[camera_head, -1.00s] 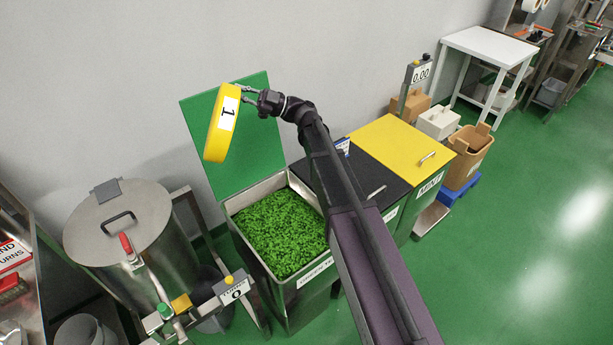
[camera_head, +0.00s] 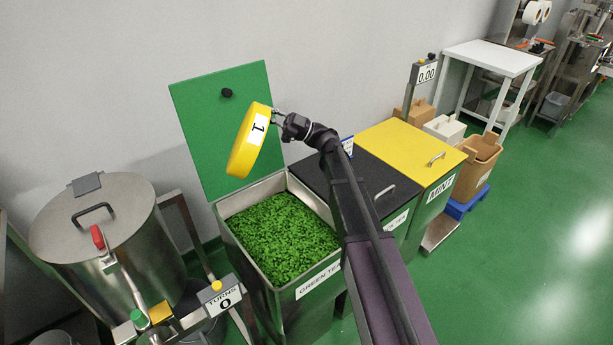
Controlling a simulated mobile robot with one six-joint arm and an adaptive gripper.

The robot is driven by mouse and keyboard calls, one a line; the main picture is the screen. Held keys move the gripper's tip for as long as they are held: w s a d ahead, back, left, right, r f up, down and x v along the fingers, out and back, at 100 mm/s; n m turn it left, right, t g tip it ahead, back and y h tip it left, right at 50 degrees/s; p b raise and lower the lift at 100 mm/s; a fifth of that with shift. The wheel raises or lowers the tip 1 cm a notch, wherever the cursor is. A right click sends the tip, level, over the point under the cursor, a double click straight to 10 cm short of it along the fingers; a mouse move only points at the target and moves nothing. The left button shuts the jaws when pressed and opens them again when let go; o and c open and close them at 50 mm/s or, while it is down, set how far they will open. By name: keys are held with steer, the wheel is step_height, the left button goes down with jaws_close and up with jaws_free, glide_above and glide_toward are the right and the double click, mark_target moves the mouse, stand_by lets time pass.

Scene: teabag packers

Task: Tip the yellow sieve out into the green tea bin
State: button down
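The yellow sieve (camera_head: 247,143) is a round ring with a white label "1". It is held in the air, tilted steeply on its edge, above the back left of the green tea bin (camera_head: 330,268). My gripper (camera_head: 279,118) is shut on the sieve's right rim. The inside of the sieve faces away, so its contents are hidden. The bin is open and filled with bright green leaves. Its green lid (camera_head: 221,125) stands raised behind it, beyond the sieve. No leaves are seen falling.
Right of the green bin are a black-lidded bin (camera_head: 366,181) and a yellow-lidded mint bin (camera_head: 413,148), both closed. A steel drum (camera_head: 103,240) stands left, with a "TURNS 0" counter (camera_head: 222,300) in front. My arm crosses over the black-lidded bin.

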steer(key=w+d+f+m+t+b, duration=0.1)
steer(key=d+f+b, duration=0.4)
steer(key=f+b, duration=0.5)
steer(key=w+d+f+m+t+b, duration=0.1)
steer(key=d+f+b, duration=0.4)
steer(key=f+b, duration=0.5)
steer(key=shift+w+f+t+y+b, duration=0.25)
steer(key=shift+w+t+y+b, duration=0.05)
steer(key=shift+w, duration=0.3)
steer(key=shift+r+p, duration=0.15)
steer(key=shift+p, duration=0.15)
steer(key=s+a+f+n+g+h+p, duration=0.1)
steer(key=a+n+h+p, duration=0.3)
steer(key=a+h+p, duration=1.6)
steer(key=shift+s+a+g+p, duration=0.3)
steer(key=shift+s+a+p, duration=0.35)
steer(key=shift+a+p, duration=1.7)
steer(key=shift+d+f+h+p, duration=0.1)
steer(key=shift+d+h+p, duration=0.2)
steer(key=shift+d+p, duration=0.4)
